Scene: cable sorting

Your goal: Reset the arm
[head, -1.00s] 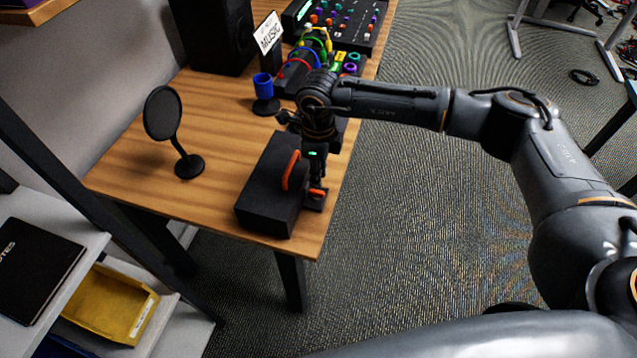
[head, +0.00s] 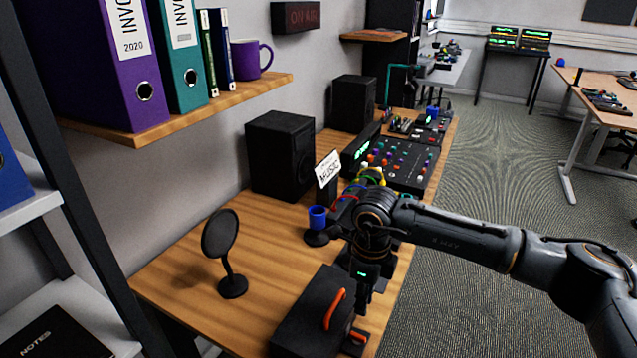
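My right arm (head: 460,238) reaches in from the right over the desk. My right gripper (head: 362,308) points down beside a black box (head: 308,315) with an orange cable loop (head: 334,309) on it. A small black and orange piece (head: 355,341) lies at the box's right side, below the gripper, with a gap between them. The gripper looks empty, but its fingers are too small and dark to tell open from shut. My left gripper is not in view.
On the wooden desk (head: 262,254) stand a round pop filter (head: 220,234), a blue cup (head: 318,216), a sign (head: 328,166), speakers (head: 287,155) and a mixer (head: 392,163). A shelf (head: 190,112) with binders hangs at left. Carpet (head: 490,150) is clear at right.

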